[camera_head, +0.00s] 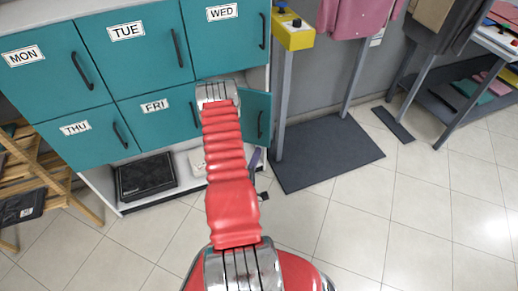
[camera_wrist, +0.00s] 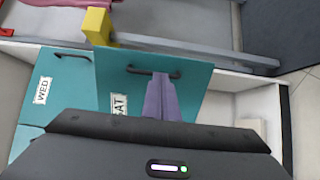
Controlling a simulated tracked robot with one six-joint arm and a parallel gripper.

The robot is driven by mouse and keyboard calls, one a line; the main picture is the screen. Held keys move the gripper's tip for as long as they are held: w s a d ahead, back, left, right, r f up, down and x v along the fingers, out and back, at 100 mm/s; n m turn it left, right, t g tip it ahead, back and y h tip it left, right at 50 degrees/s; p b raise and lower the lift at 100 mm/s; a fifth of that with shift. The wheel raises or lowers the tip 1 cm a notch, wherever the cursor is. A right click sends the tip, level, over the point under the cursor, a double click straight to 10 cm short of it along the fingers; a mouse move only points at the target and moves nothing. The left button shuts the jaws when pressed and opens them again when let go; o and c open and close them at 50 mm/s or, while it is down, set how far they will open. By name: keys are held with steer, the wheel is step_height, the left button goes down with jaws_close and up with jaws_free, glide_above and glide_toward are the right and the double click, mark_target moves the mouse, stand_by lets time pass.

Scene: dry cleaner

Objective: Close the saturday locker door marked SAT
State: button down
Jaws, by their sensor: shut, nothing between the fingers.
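The SAT locker door (camera_head: 255,104) is a teal panel with a dark handle, standing open at the right end of the lower row. Part of its compartment shows beside it, behind my arm. In the wrist view the SAT door (camera_wrist: 192,98) fills the middle, and its label is partly hidden so only "AT" shows. My gripper (camera_wrist: 160,76) has purple fingers, shut and empty, with tips overlapping the door's dark handle. I cannot tell whether they touch. In the head view a small purple part of my gripper (camera_head: 254,158) shows below the door, mostly behind my red arm.
The MON (camera_head: 50,75), TUE (camera_head: 150,55), WED (camera_head: 240,40), THU (camera_head: 80,148) and FRI (camera_head: 160,125) doors are shut. A yellow-topped post (camera_head: 293,35) stands right of the lockers, by a dark mat (camera_head: 325,155). A black box (camera_head: 146,176) lies on the bottom shelf. Tiled floor is clear at right.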

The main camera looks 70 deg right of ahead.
mark_target(268, 126)
steer(key=d, duration=1.3)
steer(key=shift+w, duration=0.15)
steer(key=shift+d, duration=0.1)
